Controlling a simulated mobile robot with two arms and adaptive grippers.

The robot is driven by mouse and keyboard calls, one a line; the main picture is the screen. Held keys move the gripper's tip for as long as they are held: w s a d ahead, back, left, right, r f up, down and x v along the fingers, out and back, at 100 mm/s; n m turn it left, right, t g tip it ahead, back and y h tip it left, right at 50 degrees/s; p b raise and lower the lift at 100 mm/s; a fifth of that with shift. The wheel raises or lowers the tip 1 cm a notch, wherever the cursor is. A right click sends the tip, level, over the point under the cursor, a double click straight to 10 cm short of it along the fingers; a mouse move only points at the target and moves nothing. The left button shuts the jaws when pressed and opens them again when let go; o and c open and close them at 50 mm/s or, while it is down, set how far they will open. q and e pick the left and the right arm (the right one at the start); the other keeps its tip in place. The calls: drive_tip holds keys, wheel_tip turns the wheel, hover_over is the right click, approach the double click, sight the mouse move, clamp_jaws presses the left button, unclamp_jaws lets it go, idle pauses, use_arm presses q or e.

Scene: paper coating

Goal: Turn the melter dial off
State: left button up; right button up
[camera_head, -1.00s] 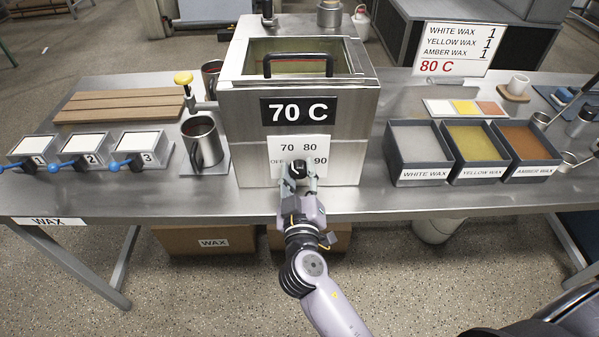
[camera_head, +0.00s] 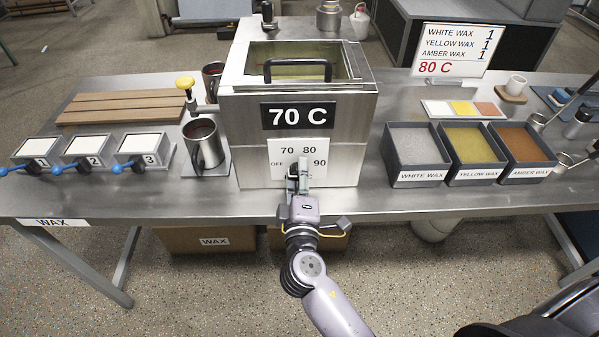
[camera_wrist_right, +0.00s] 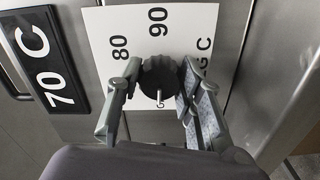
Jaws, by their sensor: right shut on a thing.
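The melter (camera_head: 245,150) is a steel box with a "70 C" sign on its front. A white plate (camera_head: 299,147) below the sign reads OFF, 70, 80 and 90. The black melter dial (camera_wrist_right: 160,78) shows in the right wrist view, between the fingers of my right gripper (camera_wrist_right: 160,72), which is shut on it. A white mark on the dial points down in that view, toward the OFF side of the plate. In the head view the right gripper (camera_head: 303,173) covers the dial. My left gripper is not in view.
A steel mug (camera_head: 203,145) stands left of the melter, near several small numbered boxes (camera_head: 80,150) with blue handles. Three wax trays (camera_head: 418,176) sit on the right. A sign (camera_head: 452,47) stands behind them. The table front beside my arm is clear.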

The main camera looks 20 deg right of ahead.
drive_tip(key=shift+n, duration=0.5)
drive_tip(key=o, duration=1.2)
drive_tip(key=shift+c, duration=0.2)
drive_tip(key=shift+s, duration=0.1)
drive_tip(key=v, duration=1.2)
